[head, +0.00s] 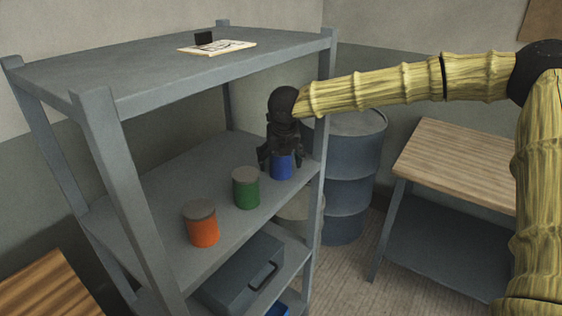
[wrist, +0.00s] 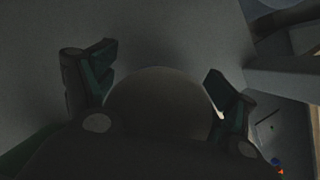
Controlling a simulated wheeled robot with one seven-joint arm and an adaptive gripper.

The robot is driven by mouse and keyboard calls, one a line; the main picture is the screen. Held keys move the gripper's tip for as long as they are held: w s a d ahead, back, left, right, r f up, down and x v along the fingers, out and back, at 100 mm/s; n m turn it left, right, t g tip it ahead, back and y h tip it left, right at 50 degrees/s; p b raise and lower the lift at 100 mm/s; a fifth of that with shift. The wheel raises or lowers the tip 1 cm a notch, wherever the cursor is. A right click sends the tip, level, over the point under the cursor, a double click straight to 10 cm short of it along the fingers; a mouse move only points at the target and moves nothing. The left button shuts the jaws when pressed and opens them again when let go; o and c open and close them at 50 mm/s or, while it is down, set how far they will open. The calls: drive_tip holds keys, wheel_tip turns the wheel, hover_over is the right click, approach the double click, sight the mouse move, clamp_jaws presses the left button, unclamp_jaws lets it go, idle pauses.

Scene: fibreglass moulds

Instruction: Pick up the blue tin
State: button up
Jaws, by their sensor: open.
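The blue tin (head: 281,167) stands upright on the middle shelf of the grey rack, at its right end near the corner post. My gripper (head: 279,160) is directly above it, pointing down, with its fingers open and reaching down beside the tin's upper part. In the wrist view a round, dark lid (wrist: 160,95) lies between the two spread fingers of my gripper (wrist: 160,90). The tin's top is hidden by the gripper in the head view. I cannot tell whether the fingers touch the tin.
A green tin (head: 246,188) and an orange tin (head: 202,224) stand left of the blue one on the shelf (head: 160,180). A rack post (head: 318,150) is close on the right. A blue-grey drum (head: 350,180) and a wooden-topped table (head: 460,165) stand beyond. A toolbox (head: 240,270) sits below.

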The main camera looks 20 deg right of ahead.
drive_tip(key=shift+w+f, duration=0.1)
drive_tip(key=shift+f, duration=0.2)
drive_tip(key=c, duration=1.1)
